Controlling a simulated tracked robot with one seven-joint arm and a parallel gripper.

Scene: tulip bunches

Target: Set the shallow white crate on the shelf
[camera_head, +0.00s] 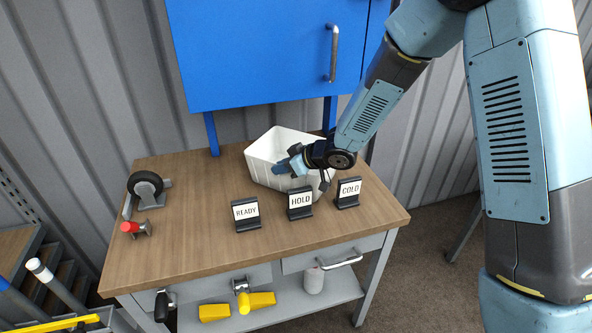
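A white crate (262,150) is at the back of the wooden bench top, behind the label stands. Its open top faces up and its right part is partly hidden by my arm. My gripper (302,174) is over the crate's front right part, overlapping its near wall in this view. I cannot tell whether the fingers touch the crate or how far apart they are. Below the bench top, a grey lower shelf (338,289) shows, partly hidden by the drawers.
Stands marked READY (246,212), HOLD (300,202) and COLD (348,191) line the bench (185,250) before the crate. A caster wheel (145,186) and a red-knobbed part (136,228) sit left. A blue cabinet (262,50) overhangs the back. Yellow pieces (214,312) lie below.

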